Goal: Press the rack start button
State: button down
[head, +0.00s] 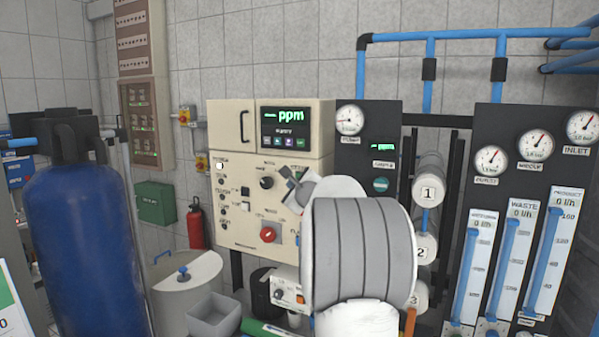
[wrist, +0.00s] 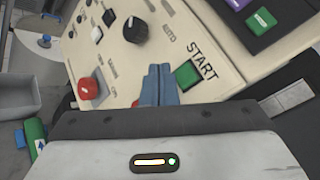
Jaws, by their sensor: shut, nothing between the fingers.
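The green start button (wrist: 188,74), with the word START printed beside it, is on the beige control panel (head: 232,205). In the wrist view my gripper (wrist: 158,70) is shut and empty, its blue-grey fingertips just left of the button in the picture. I cannot tell whether they touch the button or panel. In the head view my gripper (head: 288,174) is at the panel's right part, beside the black selector knob (head: 266,183). The start button does not show there, where my arm covers part of the panel.
A red knob (head: 268,234) is low on the panel; it also shows in the wrist view (wrist: 89,88). A ppm display (head: 284,127) is above. Gauges and flow meters (head: 512,250) stand right, a blue tank (head: 85,240) left. A grey bin (head: 213,315) is below.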

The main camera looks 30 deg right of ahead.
aim_at(296, 178)
jog(key=d, duration=0.1)
jog(key=w+d, duration=0.1)
jog(key=shift+w+d, duration=0.3)
jog(key=shift+d, duration=0.05)
dwell(1.9)
jog(key=shift+w+d, duration=0.3)
jog(key=shift+d, duration=0.05)
jog(key=shift+w+d, duration=0.2)
jog(key=shift+d, duration=0.2)
dwell(0.6)
dwell(0.4)
jog(key=shift+s+a+b, duration=0.45)
jog(key=shift+a+b, duration=0.35)
